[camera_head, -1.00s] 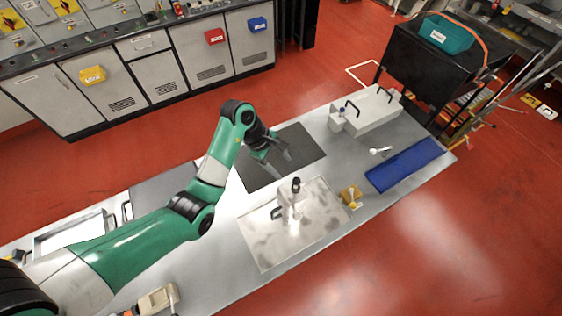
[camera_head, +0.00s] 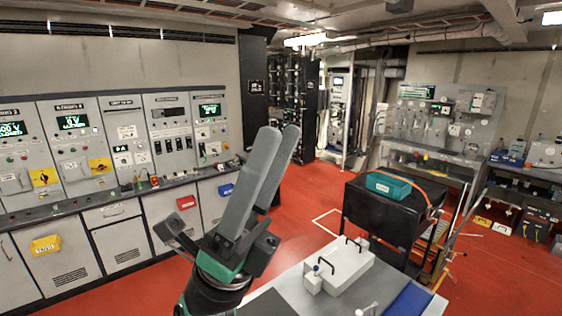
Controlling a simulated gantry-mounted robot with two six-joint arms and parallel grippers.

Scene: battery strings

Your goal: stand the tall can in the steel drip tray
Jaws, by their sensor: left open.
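No tall can or steel drip tray shows in the camera_head view now. My left gripper (camera_head: 278,136) is raised close to the camera, its long grey fingers pointing up. It is open and I see nothing between the fingers. It covers part of the cabinets behind it, and most of the workbench (camera_head: 288,287) is below the picture. My right gripper is not in view.
On the visible end of the bench are a white block with black handles (camera_head: 345,270) and a blue mat (camera_head: 412,301). A black cart (camera_head: 385,217) with a teal bin (camera_head: 388,186) stands beyond. Grey control cabinets line the left. Red floor lies between.

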